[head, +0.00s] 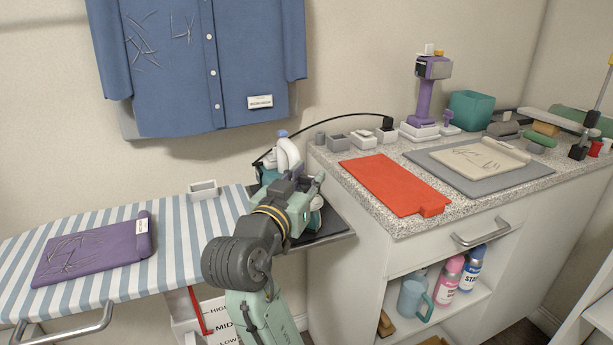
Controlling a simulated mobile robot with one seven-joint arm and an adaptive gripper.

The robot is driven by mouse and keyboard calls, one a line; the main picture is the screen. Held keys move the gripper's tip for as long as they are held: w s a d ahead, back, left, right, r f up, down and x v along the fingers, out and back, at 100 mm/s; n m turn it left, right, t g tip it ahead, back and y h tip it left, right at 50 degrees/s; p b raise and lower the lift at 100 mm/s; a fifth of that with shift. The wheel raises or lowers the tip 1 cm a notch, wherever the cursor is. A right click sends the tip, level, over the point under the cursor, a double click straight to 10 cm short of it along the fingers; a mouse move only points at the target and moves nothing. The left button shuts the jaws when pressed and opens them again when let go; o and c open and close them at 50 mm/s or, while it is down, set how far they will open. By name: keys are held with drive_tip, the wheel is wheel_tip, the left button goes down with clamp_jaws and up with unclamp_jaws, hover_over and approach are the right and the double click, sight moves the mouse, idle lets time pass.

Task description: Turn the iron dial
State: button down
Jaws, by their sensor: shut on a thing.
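The iron (288,153) stands on a dark rest (332,226) at the right end of the striped ironing board. Its white handle and a little of its teal body show above and beside my gripper. A small blue part tops it, and a black cord runs from it to the right. My gripper (302,190) is right up against the iron on the near side, shut on what appears to be the iron dial. The dial and the fingertips' contact are hidden behind my gripper and wrist.
The ironing board (190,240) holds a folded purple garment (95,250) and a small grey box (203,190). A blue shirt (200,60) hangs on the wall behind. A speckled counter (375,222) with a red board (392,184) stands close on the right.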

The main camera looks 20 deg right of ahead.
drive_tip(key=shift+m+g+h, duration=0.7)
drive_tip(key=shift+g+h, duration=0.1)
drive_tip(key=shift+d+g, duration=0.1)
drive_tip(key=shift+g, duration=0.2)
drive_tip(key=c, duration=1.3)
unclamp_jaws()
drive_tip(key=v, duration=1.2)
drive_tip(key=shift+f, duration=0.2)
